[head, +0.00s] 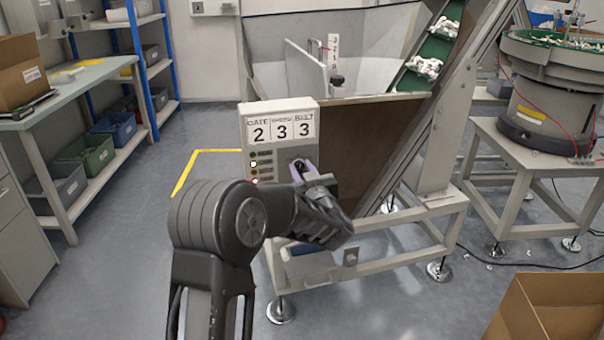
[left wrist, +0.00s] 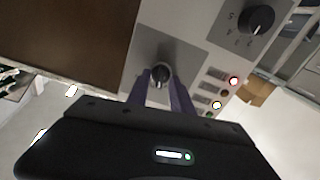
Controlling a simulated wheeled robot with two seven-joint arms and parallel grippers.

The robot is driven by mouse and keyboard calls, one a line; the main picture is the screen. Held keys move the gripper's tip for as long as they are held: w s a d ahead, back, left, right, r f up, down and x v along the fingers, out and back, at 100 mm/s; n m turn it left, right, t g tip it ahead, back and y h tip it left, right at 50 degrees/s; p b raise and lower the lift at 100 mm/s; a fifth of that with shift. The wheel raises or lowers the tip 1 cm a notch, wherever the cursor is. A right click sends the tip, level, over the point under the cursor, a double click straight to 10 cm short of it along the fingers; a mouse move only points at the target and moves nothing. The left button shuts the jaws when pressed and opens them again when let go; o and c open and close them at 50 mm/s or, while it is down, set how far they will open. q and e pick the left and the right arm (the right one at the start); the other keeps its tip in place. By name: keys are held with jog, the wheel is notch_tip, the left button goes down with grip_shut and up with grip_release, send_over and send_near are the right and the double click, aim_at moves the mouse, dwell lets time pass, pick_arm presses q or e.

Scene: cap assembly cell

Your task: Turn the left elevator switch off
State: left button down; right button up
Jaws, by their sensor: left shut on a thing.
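The grey control box (head: 309,138) stands at the front of the elevator hopper, with number signs reading 2, 3 and 3 on top. A black rotary switch (left wrist: 160,71) sits on a grey plate on its face. My left gripper (head: 303,169) is at the box face, its purple fingers shut on this switch, one on each side. In the left wrist view the gripper (left wrist: 161,84) also closes around the knob. Its pointer direction is hard to tell. In the head view the fingers and arm cover most of the switch. My right gripper is out of view.
A second black dial (left wrist: 257,19) and a row of small lights, with a red one (left wrist: 233,81) lit, are on the same panel. The inclined elevator (head: 432,62) rises behind. A workbench (head: 60,92) is at left. A cardboard box (head: 548,312) is at lower right.

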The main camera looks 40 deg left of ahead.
pick_arm(q)
jog(key=n+b, duration=0.3)
jog(key=shift+s+f, duration=0.1)
jog(key=shift+f, duration=0.1)
jog(key=n+b, duration=0.2)
jog(key=n, duration=0.1)
jog(key=shift+a, duration=0.1)
jog(key=shift+r+n+b, duration=0.1)
jog(key=shift+n+b, duration=0.65)
jog(key=shift+n, duration=0.05)
jog(key=c, duration=1.2)
grip_release()
jog(key=shift+o, duration=0.2)
jog(key=p+v, duration=0.1)
jog(key=v, duration=0.7)
